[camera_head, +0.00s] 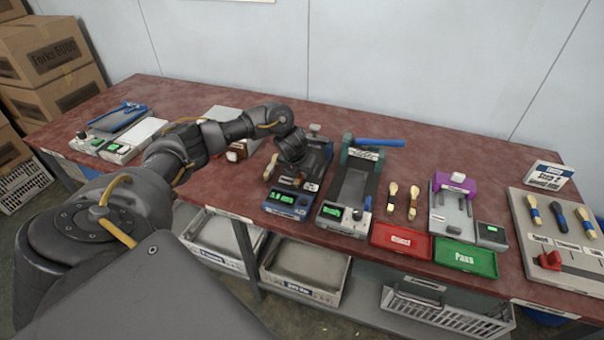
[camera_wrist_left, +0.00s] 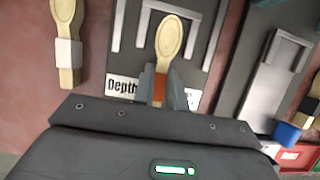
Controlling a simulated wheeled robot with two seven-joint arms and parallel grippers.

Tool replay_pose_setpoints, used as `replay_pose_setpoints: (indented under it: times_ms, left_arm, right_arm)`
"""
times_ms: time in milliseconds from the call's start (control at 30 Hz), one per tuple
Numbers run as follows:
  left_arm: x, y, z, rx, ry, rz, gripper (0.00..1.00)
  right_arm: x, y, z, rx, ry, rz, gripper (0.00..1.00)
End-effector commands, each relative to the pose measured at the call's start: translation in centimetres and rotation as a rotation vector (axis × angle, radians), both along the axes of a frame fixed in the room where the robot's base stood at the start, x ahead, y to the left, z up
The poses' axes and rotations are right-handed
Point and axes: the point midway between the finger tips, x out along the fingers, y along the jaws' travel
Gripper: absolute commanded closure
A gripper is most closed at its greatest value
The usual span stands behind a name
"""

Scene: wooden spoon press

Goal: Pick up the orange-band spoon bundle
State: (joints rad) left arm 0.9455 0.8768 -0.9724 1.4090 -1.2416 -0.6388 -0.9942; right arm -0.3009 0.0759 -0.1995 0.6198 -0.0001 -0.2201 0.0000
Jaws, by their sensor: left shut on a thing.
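The orange-band spoon bundle (camera_wrist_left: 168,45) is pale wood with an orange band, and shows in the left wrist view with its bowl end pointing away. My left gripper (camera_wrist_left: 160,88) is shut on it at the band, one finger on each side. The bundle is over the grey station with white rails and a "Depth" label (camera_wrist_left: 122,87). Whether it touches the station cannot be told. My right gripper is not in view.
A white-band spoon bundle (camera_wrist_left: 67,50) lies left of the held one. A green press with a blue lever (camera_head: 380,143) stands right of my gripper. Farther right are dark-band spoons (camera_head: 391,196), a red tray (camera_head: 401,240) and a green Pass tray (camera_head: 465,258).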

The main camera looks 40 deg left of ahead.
Motion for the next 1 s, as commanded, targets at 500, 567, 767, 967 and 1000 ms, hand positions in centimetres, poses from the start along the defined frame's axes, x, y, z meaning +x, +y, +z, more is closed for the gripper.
replay_pose_setpoints:
  times_ms: [500, 567, 767, 967, 1000]
  left_arm:
    - [-0.4, -0.2, 3.9, 0.000, -0.004, -0.005, 1.00]
    - [-1.4, -0.5, 5.1, 0.001, -0.005, -0.006, 1.00]
    - [-5.1, -1.6, 10.5, 0.004, -0.003, -0.005, 1.00]
    - [-9.2, -3.0, 11.7, 0.002, -0.001, -0.005, 1.00]
    - [-9.9, -3.2, 12.0, 0.002, -0.001, -0.005, 1.00]
  right_arm:
    - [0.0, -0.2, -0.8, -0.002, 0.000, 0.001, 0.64]
    - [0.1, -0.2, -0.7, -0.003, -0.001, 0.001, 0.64]
    - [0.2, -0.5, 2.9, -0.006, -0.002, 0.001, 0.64]
    - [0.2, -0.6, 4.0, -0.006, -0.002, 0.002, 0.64]
    - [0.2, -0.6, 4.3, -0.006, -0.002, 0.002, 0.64]
